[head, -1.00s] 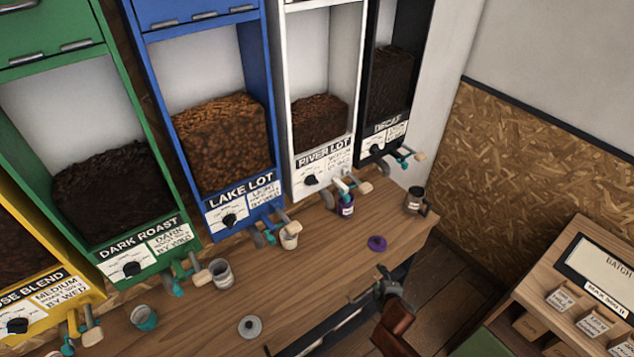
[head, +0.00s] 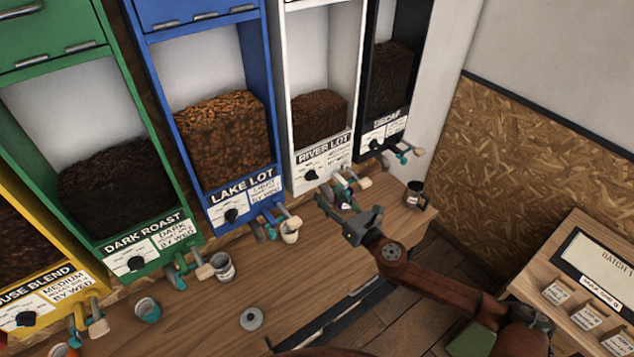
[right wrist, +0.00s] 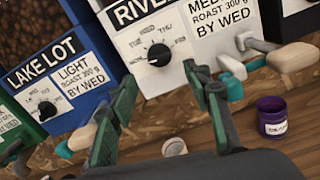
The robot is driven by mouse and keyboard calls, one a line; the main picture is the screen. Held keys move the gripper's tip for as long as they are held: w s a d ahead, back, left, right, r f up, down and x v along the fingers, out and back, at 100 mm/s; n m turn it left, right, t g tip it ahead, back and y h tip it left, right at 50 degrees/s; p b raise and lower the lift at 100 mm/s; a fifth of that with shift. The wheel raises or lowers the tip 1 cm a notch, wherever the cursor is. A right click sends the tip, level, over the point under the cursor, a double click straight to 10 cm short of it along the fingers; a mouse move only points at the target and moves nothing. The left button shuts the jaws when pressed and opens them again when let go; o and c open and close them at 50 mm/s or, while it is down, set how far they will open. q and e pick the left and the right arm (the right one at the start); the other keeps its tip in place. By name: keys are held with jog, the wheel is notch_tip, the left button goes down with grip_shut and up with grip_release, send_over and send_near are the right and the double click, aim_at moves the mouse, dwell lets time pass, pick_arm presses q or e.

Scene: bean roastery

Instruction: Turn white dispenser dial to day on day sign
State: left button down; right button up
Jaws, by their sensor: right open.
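The white dispenser, labelled RIVER LOT (head: 325,150), has a black dial (head: 310,175) on its front panel. In the right wrist view the dial (right wrist: 159,55) sits among day marks; its exact pointing is too small to tell. The sign (right wrist: 212,35) beside it reads MEDIUM ROAST 300 g BY WED, partly cut off at the top. My right gripper (head: 348,206) is open and empty, in front of and below the panel. In the right wrist view its fingers (right wrist: 160,76) are spread below the dial, apart from it. My left gripper is not in view.
The blue LAKE LOT dispenser (head: 240,190) stands to the left, the black DECAF one (head: 383,135) to the right. Spouts with levers stick out under the panels.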

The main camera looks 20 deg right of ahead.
aim_at(312, 177)
jog(key=x, duration=0.7)
jog(key=shift+w+p, duration=0.15)
jog(key=shift+p, duration=0.3)
jog(key=shift+c, duration=0.5)
jog(key=c, duration=1.1)
